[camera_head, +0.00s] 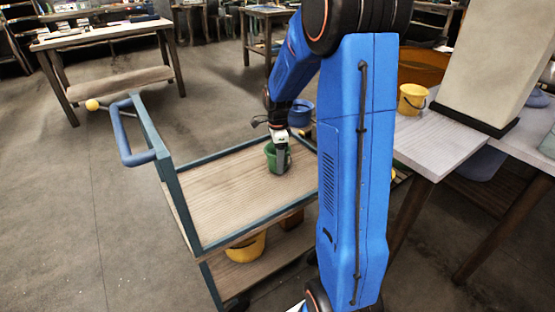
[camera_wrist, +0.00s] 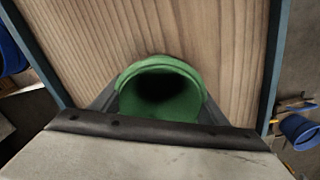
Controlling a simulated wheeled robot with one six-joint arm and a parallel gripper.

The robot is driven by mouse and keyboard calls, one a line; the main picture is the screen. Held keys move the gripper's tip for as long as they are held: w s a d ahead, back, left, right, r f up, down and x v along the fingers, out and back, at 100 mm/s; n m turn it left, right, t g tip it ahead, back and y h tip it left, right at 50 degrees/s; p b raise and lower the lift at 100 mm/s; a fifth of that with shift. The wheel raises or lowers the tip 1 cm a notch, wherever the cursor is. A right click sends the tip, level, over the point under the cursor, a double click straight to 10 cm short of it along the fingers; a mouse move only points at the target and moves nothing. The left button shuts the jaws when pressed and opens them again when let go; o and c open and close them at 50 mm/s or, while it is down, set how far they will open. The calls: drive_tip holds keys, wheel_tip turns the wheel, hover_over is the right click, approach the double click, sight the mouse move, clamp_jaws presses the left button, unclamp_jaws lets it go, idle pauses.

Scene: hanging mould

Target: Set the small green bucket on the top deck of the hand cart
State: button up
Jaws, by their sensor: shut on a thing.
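The small green bucket (camera_head: 271,158) is at the far right part of the hand cart's top deck (camera_head: 225,190), a wood-grain board with a blue-green frame. My gripper (camera_head: 281,155) points down and is shut on the bucket. In the wrist view the green bucket (camera_wrist: 160,92) shows its dark open mouth between my fingers, with the top deck (camera_wrist: 105,35) behind it. Whether the bucket's base touches the deck I cannot tell. My arm hides the right part of the cart.
A yellow bucket (camera_head: 245,247) stands on the cart's lower deck. A blue bucket (camera_head: 300,112) is behind the cart. A table (camera_head: 445,150) at right bears another yellow bucket (camera_head: 412,98) and a pale block (camera_head: 495,60). The deck's left and front are clear.

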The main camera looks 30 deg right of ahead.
drive_tip(key=shift+f, duration=0.1)
drive_tip(key=o, duration=1.1)
wheel_tip(320, 180, up, 12)
drive_tip(key=s+a+r+n+t, duration=0.1)
drive_tip(key=s+a+r+n, duration=0.4)
drive_tip(key=s+a, duration=0.15)
drive_tip(key=s+a+n+t, duration=0.1)
drive_tip(key=s+a+n, duration=0.2)
drive_tip(key=s+n, duration=0.2)
drive_tip(key=s+a+n+t, duration=0.1)
drive_tip(key=s+a+n, duration=0.2)
drive_tip(key=s+n, duration=0.3)
drive_tip(key=s+a+n+t, duration=0.1)
drive_tip(key=s+a+n, duration=0.2)
drive_tip(key=s, duration=1)
drive_tip(key=shift+a+f+n+t, duration=0.15)
drive_tip(key=shift+n+t, duration=0.25)
drive_tip(key=shift+n, duration=1.2)
